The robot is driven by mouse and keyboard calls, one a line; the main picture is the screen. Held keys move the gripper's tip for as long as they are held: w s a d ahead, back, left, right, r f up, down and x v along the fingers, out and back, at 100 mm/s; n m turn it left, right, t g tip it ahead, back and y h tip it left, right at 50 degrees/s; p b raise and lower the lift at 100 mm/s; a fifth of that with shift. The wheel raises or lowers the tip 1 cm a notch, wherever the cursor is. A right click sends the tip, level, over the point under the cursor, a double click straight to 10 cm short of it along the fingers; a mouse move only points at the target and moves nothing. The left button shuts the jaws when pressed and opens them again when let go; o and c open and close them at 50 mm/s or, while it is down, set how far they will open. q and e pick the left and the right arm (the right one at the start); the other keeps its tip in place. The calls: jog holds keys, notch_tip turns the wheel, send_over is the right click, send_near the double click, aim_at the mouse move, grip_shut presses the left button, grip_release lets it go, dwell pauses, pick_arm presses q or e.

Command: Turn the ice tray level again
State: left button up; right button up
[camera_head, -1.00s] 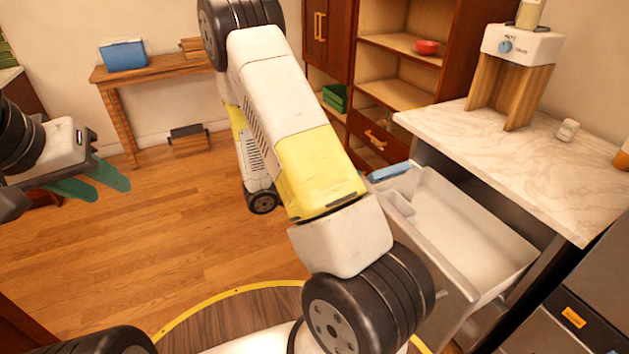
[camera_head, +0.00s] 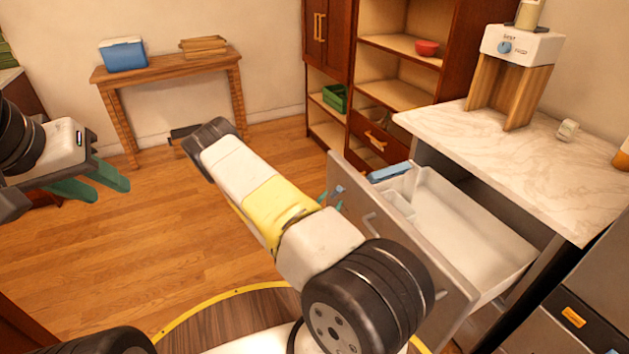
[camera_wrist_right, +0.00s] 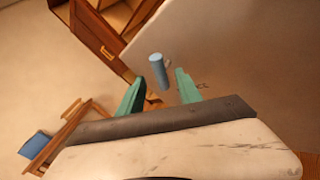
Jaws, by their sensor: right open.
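A slim blue piece (camera_head: 390,172), perhaps the ice tray, sits at the far edge inside the pulled-out drawer; its tilt is hard to judge. A small blue knob (camera_head: 339,189) sticks out of the drawer's grey front, and it also shows in the right wrist view (camera_wrist_right: 158,72). My right gripper (camera_head: 330,197) is at the drawer front, mostly hidden behind its own arm. In the wrist view its green fingers are apart, with the knob in line between them and no contact visible. My left gripper (camera_head: 98,188) is open and empty at the far left.
The open drawer (camera_head: 455,235) has pale walls and a grey front with a bar handle (camera_head: 385,240). A marble counter (camera_head: 520,160) lies above it on the right. A wooden table with a blue box (camera_head: 123,55) stands at the back left.

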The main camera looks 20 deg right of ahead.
aim_at(335, 194)
jog(key=shift+x, duration=1.5)
grip_shut()
